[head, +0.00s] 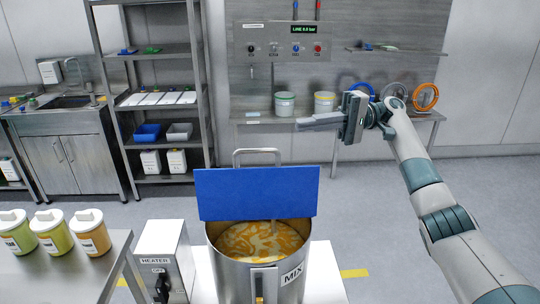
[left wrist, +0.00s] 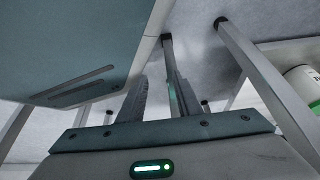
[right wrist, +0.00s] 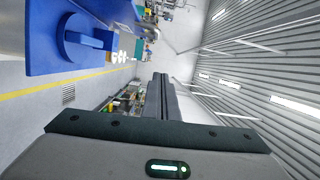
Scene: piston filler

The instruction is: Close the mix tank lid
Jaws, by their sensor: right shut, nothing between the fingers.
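The mix tank (head: 235,268) is a round steel vessel with a MIX label, holding an orange-yellow swirled liquid. Its blue lid (head: 256,192) stands raised at the far rim, so the opening is uncovered. A steel loop handle (head: 257,151) shows above the lid's top edge. My right gripper (head: 302,123) is shut and empty, above and beyond the lid, its fingers pointing left, apart from it. Its closed fingers show in the right wrist view (right wrist: 160,82). My left gripper (left wrist: 163,85) shows only in the left wrist view, open and empty among table legs.
A heater box (head: 165,262) stands left of the tank. Several lidded jars (head: 92,232) stand on the left table. A back bench holds pots (head: 285,105) and rings (head: 425,97) below a control panel (head: 283,42). Open floor lies between the tank and bench.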

